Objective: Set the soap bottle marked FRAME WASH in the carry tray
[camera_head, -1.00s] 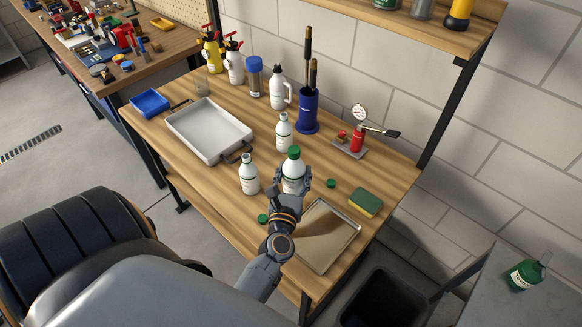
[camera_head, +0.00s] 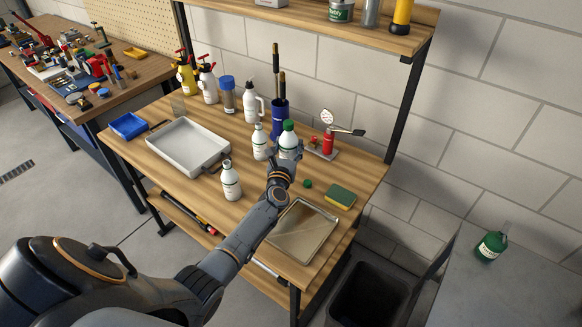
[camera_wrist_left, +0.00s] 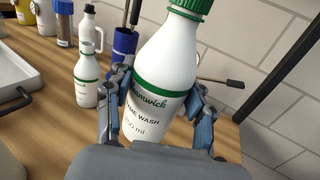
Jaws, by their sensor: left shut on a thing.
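My left gripper (camera_head: 287,158) is shut on the white soap bottle (camera_head: 288,139) with a green cap. In the left wrist view its label, partly cut by the bottle's curve, reads "...ME WASH" (camera_wrist_left: 150,85). Its base is partly hidden by the fingers, so I cannot tell its exact height over the bench. The carry tray (camera_head: 187,169), pale grey with dark handles, stands empty to the left on the bench. Two similar white bottles stand nearby, one (camera_head: 260,141) just left of the held bottle, one (camera_head: 231,181) nearer the tray. My right gripper is not in view.
A blue cup with brushes (camera_head: 279,120) and a white jug (camera_head: 253,103) stand behind. A red gauge stand (camera_head: 328,142) is to the right. A sponge (camera_head: 340,195), a green cap (camera_head: 307,184) and a shallow metal tray (camera_head: 303,230) lie in front right. A shelf (camera_head: 320,30) overhangs the back.

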